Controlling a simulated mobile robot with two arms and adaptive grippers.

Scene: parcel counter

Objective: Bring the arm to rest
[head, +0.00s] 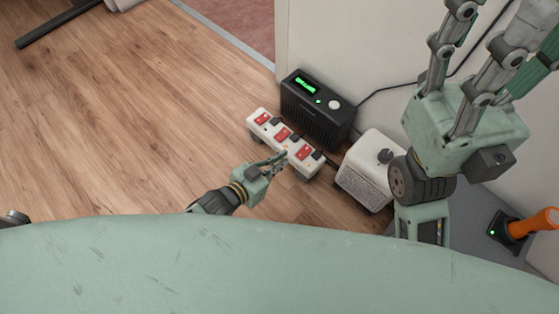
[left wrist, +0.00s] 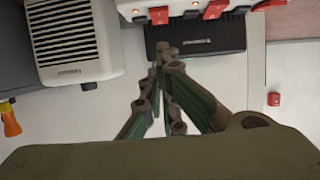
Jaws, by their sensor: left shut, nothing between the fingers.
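My left gripper (head: 281,157) is in the middle of the head view, with its arm coming from the lower left. Its fingers are shut, with nothing between them, and point at the white power strip (head: 262,122) with red switches. I cannot tell whether they touch it. The shut fingers also show in the left wrist view (left wrist: 157,62), in front of a black box (left wrist: 195,38). My right gripper (head: 480,55) is large at the upper right of the head view. Its fingers reach the top edge and their tips are cut off.
Behind the strip stands the black box with a green display (head: 318,112); right of it is a white heater-like box (head: 368,172). An orange-handled item (head: 536,222) is at the far right, near the wall. The wooden floor (head: 130,110) at left is mostly clear.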

